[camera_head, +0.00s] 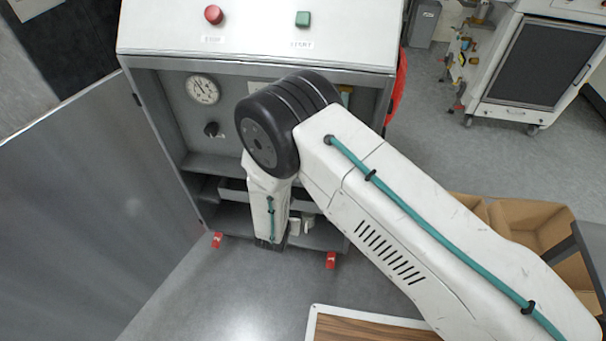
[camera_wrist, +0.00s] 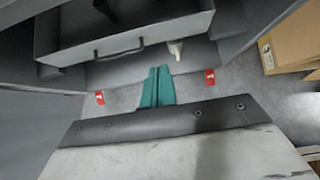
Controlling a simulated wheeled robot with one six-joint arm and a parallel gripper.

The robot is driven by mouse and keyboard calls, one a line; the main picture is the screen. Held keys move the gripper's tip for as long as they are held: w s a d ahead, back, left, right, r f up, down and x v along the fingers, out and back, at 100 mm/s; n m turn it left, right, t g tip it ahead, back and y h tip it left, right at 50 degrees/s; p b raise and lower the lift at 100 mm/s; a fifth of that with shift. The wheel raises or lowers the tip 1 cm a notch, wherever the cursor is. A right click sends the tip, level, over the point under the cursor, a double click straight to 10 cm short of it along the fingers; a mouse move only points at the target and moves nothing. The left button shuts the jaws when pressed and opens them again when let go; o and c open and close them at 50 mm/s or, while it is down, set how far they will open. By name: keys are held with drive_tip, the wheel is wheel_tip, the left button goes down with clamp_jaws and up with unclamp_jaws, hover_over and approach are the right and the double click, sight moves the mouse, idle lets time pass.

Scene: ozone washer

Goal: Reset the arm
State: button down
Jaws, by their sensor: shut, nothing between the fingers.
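My arm reaches from the lower right of the head view to the front of the open washer cabinet (camera_head: 180,162). Its forearm hangs down before the lower shelf, and the fingers are hidden there. In the wrist view my gripper (camera_wrist: 158,72) shows as two teal fingers side by side, shut with nothing between them. Beyond the fingertips are a grey drawer (camera_wrist: 130,30) with a dark handle and a small white nozzle-like piece (camera_wrist: 175,48). The fingers appear apart from both.
The cabinet's large door (camera_head: 85,210) stands open at left. Red floor markers (camera_head: 331,260) lie at the cabinet's front. A gauge (camera_head: 203,89) and knob are inside. Cardboard boxes (camera_head: 530,222) stand at right, and a wood-topped surface (camera_head: 365,328) is at bottom. Floor before the cabinet is clear.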

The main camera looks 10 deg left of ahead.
drive_tip(key=s+d+r+m+g+h, duration=0.25)
drive_tip(key=d+r+m+h, duration=0.25)
drive_tip(key=d+r+m, duration=0.75)
drive_tip(key=s+d+r+m+g+h, duration=0.1)
drive_tip(key=d+r+m+g+h, duration=0.5)
drive_tip(key=d+r, duration=1.1)
drive_tip(key=s+d+r+m+y, duration=0.5)
drive_tip(key=s+r+m, duration=0.4)
drive_tip(key=r, duration=0.3)
drive_tip(key=s+d+r+m+y, duration=0.5)
drive_tip(key=s+d+r+m, duration=0.2)
drive_tip(key=s+r, duration=0.5)
drive_tip(key=shift+s+d+r+m+t+y, duration=0.25)
drive_tip(key=shift+r+m+t+y, duration=0.2)
drive_tip(key=shift+r+m, duration=0.35)
